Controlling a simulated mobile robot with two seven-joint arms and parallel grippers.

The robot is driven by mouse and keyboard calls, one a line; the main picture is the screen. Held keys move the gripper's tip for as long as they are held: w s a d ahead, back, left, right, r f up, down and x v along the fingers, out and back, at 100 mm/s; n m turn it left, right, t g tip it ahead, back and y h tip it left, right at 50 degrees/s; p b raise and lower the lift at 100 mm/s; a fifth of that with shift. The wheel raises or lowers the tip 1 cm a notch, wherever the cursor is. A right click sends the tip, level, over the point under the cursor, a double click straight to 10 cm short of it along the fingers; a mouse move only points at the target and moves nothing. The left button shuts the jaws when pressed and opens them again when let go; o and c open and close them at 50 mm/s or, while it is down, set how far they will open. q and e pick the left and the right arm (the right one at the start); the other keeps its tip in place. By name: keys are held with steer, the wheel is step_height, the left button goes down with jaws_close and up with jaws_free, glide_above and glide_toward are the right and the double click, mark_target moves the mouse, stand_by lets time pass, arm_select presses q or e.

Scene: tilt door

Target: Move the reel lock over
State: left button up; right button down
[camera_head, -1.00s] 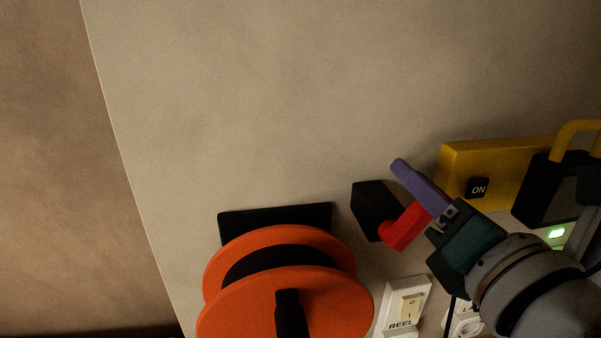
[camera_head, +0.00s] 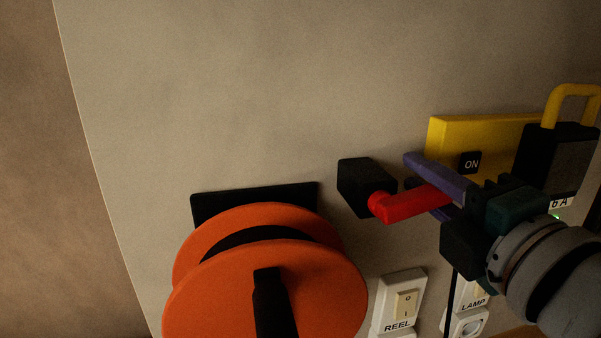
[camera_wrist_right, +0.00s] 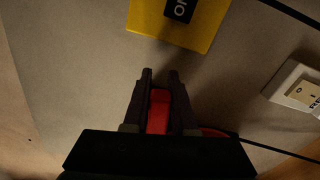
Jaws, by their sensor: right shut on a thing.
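The reel lock is a red lever (camera_head: 410,204) on a black block (camera_head: 366,187) fixed to the wall, right of the orange reel (camera_head: 260,280). The lever points right and slightly up from its pivot. My right gripper (camera_head: 432,187) comes in from the right, its purple fingers either side of the lever's free end. In the right wrist view the red lever (camera_wrist_right: 159,111) lies between the two dark fingers (camera_wrist_right: 160,78), and the gripper is shut on it. My left gripper is not in view.
A yellow box (camera_head: 450,140) with an ON label and a black padlock-like body (camera_head: 555,160) sit close above and right of my gripper. A REEL switch (camera_head: 400,302) and a LAMP switch (camera_head: 471,295) are below. The wall above is bare.

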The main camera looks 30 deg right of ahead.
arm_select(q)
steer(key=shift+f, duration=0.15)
arm_select(e)
steer(key=shift+f+m, duration=0.15)
steer(key=shift+m, duration=0.15)
steer(key=c, duration=0.7)
jaws_free()
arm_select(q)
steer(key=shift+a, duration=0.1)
